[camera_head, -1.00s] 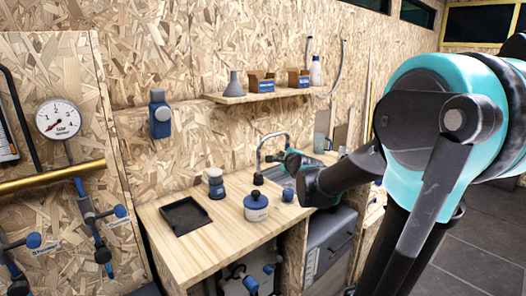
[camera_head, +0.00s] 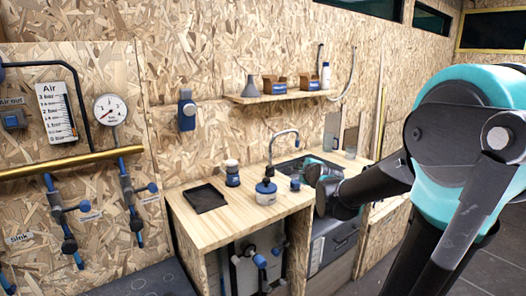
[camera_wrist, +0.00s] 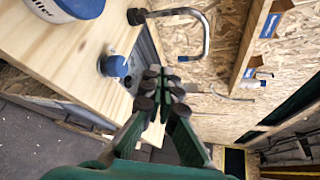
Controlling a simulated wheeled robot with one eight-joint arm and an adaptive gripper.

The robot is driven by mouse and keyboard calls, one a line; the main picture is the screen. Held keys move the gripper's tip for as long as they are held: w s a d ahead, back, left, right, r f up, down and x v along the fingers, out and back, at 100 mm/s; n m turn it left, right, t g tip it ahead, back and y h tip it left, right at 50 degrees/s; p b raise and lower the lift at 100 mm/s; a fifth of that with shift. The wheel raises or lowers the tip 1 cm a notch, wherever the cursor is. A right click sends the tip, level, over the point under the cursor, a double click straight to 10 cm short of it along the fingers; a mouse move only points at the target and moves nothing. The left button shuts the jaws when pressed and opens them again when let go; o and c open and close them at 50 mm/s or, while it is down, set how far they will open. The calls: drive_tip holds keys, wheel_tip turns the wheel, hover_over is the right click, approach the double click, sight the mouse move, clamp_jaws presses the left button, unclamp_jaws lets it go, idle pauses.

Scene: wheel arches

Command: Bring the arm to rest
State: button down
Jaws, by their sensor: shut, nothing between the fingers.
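My arm (camera_head: 430,165) reaches in from the right of the head view and is bent, its far end over the sink side of the wooden counter. Its dark wrist link hides most of my gripper there. In the wrist view my gripper (camera_wrist: 162,84) has its dark fingertips together, with nothing between them. Beyond the fingertips are the sink edge and the tap (camera_wrist: 205,35). A small blue-capped item (camera_wrist: 114,66) stands on the counter just left of the fingers, apart from them.
The counter (camera_head: 238,226) bears a black tray (camera_head: 205,198), a white jar (camera_head: 232,174) and a blue-lidded container (camera_head: 266,192). The tap (camera_head: 270,160) rises behind. A shelf (camera_head: 270,98) holds boxes and bottles. Valves and a brass pipe (camera_head: 75,161) line the left wall.

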drive_tip(key=s+d+f+n+g, duration=0.2)
drive_tip(key=s+f+n, duration=0.4)
drive_tip(key=s, duration=0.4)
drive_tip(key=s+d+f+n+g+h, duration=0.1)
drive_tip(key=s+f+n+g, duration=0.3)
drive_tip(key=s+f+n, duration=0.3)
drive_tip(key=s+d+f+n+g+h, duration=0.1)
drive_tip(key=s+d+f+n+g, duration=0.1)
drive_tip(key=s+f+n+g, duration=0.2)
drive_tip(key=s+f+n, duration=0.3)
drive_tip(key=s+f, duration=0.3)
drive_tip(key=s, duration=0.2)
drive_tip(key=shift+s+d, duration=0.35)
drive_tip(key=shift+s, duration=0.05)
